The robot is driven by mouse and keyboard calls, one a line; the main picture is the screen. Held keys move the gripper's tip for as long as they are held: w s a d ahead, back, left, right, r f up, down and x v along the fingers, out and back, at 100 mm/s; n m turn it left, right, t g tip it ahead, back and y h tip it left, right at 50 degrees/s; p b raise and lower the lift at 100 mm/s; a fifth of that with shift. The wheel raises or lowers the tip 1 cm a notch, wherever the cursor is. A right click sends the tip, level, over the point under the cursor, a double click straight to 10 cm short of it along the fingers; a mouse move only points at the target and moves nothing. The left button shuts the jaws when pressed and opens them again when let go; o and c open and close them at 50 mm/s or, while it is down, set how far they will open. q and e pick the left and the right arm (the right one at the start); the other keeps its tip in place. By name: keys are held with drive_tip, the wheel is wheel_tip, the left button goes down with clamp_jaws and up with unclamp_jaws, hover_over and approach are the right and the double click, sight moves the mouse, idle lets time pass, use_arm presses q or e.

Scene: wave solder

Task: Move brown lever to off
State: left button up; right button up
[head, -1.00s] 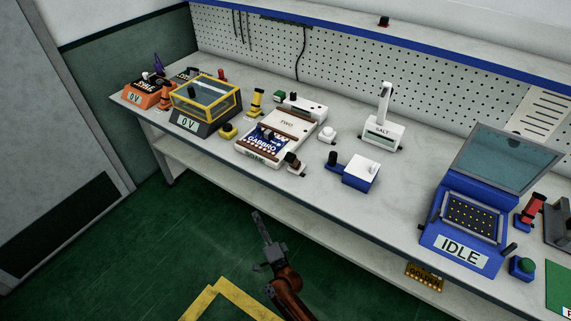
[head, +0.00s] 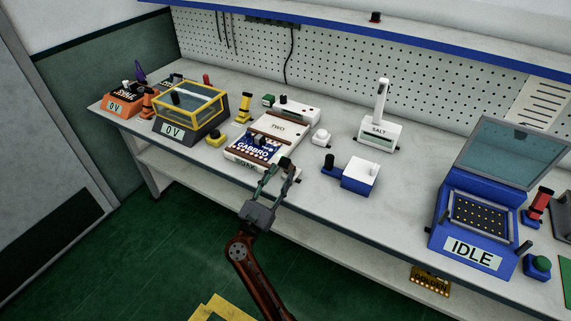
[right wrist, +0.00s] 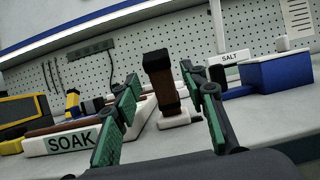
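The brown lever (right wrist: 160,85) stands upright on a small white base (right wrist: 174,119) in the right wrist view, with a dark cap on top. In the head view the lever (head: 284,162) is partly hidden by my gripper, at the right front corner of the white unit with the SOAK label. My right gripper (head: 279,177) is open at the bench front. In the right wrist view its green-padded fingers (right wrist: 164,103) are spread to either side of the lever, which appears beyond them in the gap; contact is not visible. My left gripper is not in view.
The white SOAK unit (right wrist: 45,146) is close to the left finger. A blue box with white top (head: 361,175) and a dark knob stands to the right. A SALT device (head: 380,133) is behind. Bare bench (head: 400,185) lies before the blue IDLE machine (head: 473,232).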

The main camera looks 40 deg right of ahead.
sight(284, 168)
drive_tip(key=shift+x, duration=2.35)
clamp_jaws()
